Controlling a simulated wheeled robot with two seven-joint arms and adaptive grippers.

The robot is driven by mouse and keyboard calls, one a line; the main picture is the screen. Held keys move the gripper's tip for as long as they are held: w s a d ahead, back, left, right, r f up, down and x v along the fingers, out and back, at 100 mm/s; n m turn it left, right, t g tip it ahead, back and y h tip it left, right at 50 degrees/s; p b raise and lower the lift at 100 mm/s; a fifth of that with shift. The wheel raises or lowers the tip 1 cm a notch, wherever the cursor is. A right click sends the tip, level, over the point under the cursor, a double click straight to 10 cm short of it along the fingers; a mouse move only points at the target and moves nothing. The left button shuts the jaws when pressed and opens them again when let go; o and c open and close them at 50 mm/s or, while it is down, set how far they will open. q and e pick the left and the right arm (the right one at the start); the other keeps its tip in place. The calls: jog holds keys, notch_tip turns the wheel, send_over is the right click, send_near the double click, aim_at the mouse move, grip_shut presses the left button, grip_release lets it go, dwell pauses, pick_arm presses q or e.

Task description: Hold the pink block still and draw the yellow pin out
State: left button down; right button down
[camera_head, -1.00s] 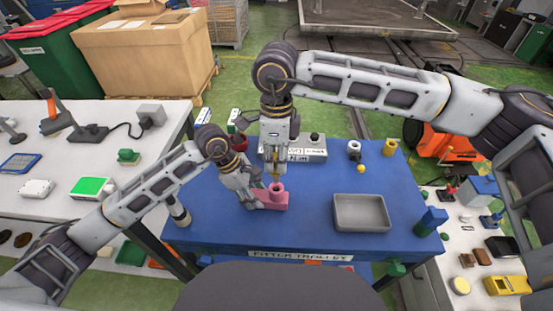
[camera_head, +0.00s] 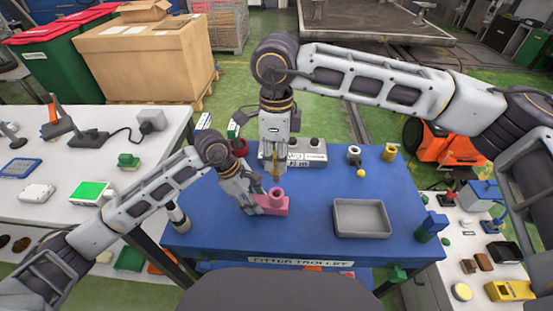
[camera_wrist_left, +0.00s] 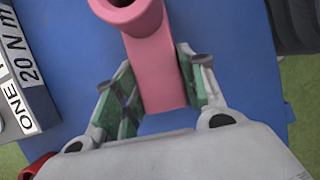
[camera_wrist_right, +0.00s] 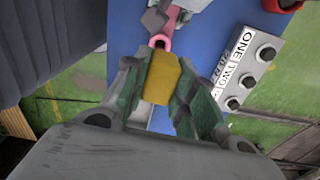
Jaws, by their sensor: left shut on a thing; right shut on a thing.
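The pink block (camera_head: 275,205), with a round hollow boss, lies on the blue trolley top. My left gripper (camera_head: 257,204) is shut on the block's bar end, with one finger on each side in the left wrist view (camera_wrist_left: 160,85). My right gripper (camera_head: 274,170) points down above the boss and is shut on the yellow pin (camera_wrist_right: 161,78). The pin's lower end shows above the boss in the head view, with a small gap between them. The boss opening looks dark and empty in the right wrist view (camera_wrist_right: 160,41).
A grey tray (camera_head: 362,232) stands right of the block on the blue trolley (camera_head: 310,220). A labelled box with knobs (camera_head: 308,155) stands behind the grippers. A yellow ball-topped item (camera_head: 361,173) and a yellow cylinder (camera_head: 389,153) stand at the back right.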

jog(key=shift+r, duration=1.35)
pick_arm(q)
jog(key=c, duration=0.8)
grip_release()
jog(key=shift+o, duration=0.2)
jog(key=v, duration=1.2)
jog(key=shift+s, duration=0.1)
